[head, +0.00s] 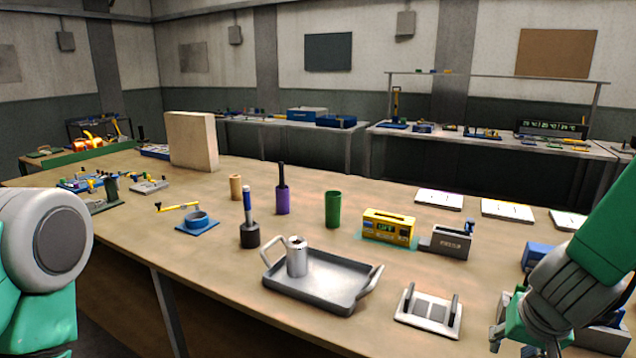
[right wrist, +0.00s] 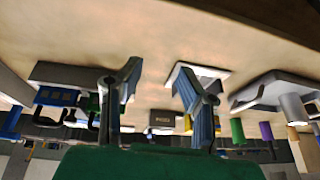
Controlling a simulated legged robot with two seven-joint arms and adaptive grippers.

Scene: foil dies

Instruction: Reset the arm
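My right gripper (head: 524,346) hangs at the lower right of the head view, low over the table's right part and right of the white plate with two dark posts (head: 430,312). In the right wrist view, which is upside down, its two fingers (right wrist: 158,78) stand apart with nothing between them, so it is open and empty. My right arm (head: 610,235) comes in from the right edge. My left arm shows only as a grey and green link (head: 42,240) at the left edge. My left gripper is out of view.
A grey tray (head: 318,297) with a metal can (head: 297,257) stands at the table's front. Behind it are a green cylinder (head: 333,209), a purple holder (head: 283,200), a yellow device (head: 388,226) and a grey box (head: 451,241). Grey and blue items crowd around my right gripper.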

